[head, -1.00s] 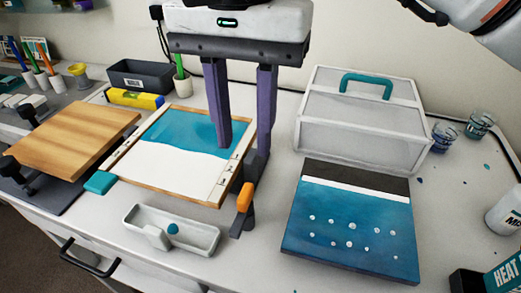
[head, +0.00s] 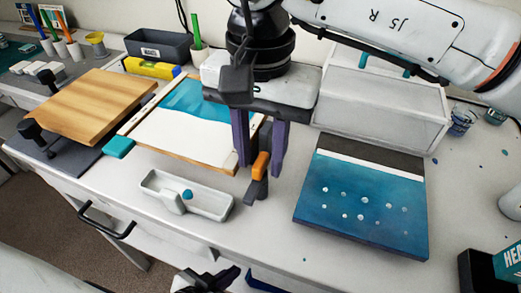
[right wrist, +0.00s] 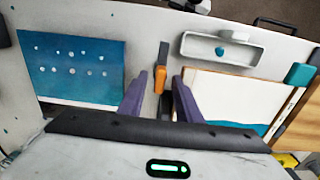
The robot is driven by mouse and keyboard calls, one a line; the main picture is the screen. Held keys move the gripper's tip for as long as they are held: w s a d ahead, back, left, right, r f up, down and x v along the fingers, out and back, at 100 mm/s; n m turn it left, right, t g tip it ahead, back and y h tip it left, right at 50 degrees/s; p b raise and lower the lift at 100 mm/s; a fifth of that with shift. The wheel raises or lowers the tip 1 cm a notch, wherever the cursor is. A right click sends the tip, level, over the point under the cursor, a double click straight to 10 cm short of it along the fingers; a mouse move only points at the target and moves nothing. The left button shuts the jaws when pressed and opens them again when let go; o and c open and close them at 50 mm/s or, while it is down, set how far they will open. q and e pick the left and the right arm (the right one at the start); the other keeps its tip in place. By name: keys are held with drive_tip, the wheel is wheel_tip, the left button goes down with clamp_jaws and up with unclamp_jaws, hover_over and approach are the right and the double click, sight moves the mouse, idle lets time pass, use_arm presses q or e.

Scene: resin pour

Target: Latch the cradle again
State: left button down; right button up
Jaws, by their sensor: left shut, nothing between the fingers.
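The cradle's latch is a lever with an orange grip (head: 261,165) and a dark lower part, standing upright at the near right corner of the framed panel (head: 178,139). The panel is part teal, part white, in a wooden frame. My right gripper (head: 259,170) is open, pointing down, with its two purple fingers on either side of the lever. In the right wrist view the orange grip (right wrist: 162,76) shows between the fingertips with gaps on both sides. My left gripper (head: 206,281) is shut and empty at the bottom edge, partly cut off, away from the lever.
A wooden board (head: 92,105) on a stand is at left. The front strip of table is mostly clear.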

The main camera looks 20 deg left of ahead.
clamp_jaws()
use_arm(q)
drive_tip(key=shift+s+f, duration=0.1)
